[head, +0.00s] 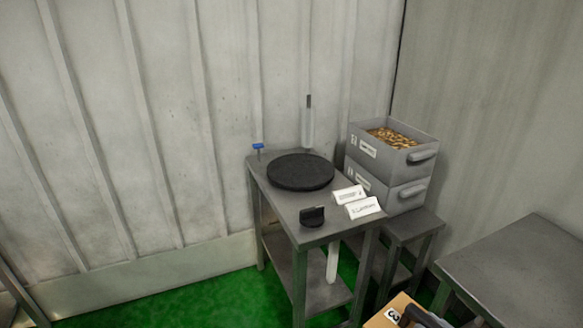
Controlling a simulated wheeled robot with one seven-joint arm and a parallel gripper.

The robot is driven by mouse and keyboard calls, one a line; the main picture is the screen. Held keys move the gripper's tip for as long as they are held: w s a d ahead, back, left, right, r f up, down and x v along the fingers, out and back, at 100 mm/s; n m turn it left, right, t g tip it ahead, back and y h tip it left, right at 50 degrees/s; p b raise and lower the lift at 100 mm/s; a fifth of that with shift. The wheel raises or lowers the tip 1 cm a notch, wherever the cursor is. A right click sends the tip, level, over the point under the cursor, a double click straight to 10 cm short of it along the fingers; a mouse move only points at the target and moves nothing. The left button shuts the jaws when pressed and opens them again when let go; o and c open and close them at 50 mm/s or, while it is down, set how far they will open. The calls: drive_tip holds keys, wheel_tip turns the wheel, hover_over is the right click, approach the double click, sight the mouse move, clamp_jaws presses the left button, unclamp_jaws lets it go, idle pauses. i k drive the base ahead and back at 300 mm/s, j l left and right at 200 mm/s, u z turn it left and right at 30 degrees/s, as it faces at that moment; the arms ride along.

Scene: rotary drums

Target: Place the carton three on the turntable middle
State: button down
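The turntable (300,171) is a round black disc lying flat on a grey metal table, with nothing on it. A tan carton (379,320) with a white label reading 3 shows at the bottom edge, cut off by the frame. A dark part of my gripper (422,318) is right at the carton, overlapping its right side. The fingertips are mostly hidden or out of frame, so I cannot tell whether it grips the carton.
Two stacked grey bins (408,192), the upper filled with brownish pieces, stand right of the turntable. White cards (363,207), a small black stand (312,217) and a blue-topped item (258,147) surround it. A bare grey table (520,265) is at right.

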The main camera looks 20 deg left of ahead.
sight(301, 169)
drive_tip(key=j, duration=0.55)
drive_tip(key=i+j, duration=0.15)
drive_tip(key=j, duration=0.9)
drive_tip(key=i+j, duration=0.15)
drive_tip(key=j, duration=0.4)
drive_tip(key=i+j, duration=0.2)
drive_tip(key=j, duration=0.2)
drive_tip(key=i+j, duration=0.2)
drive_tip(key=j, duration=0.25)
drive_tip(key=i+j+u, duration=0.1)
drive_tip(key=j, duration=0.3)
drive_tip(key=i+j, duration=0.65)
drive_tip(key=i, duration=0.1)
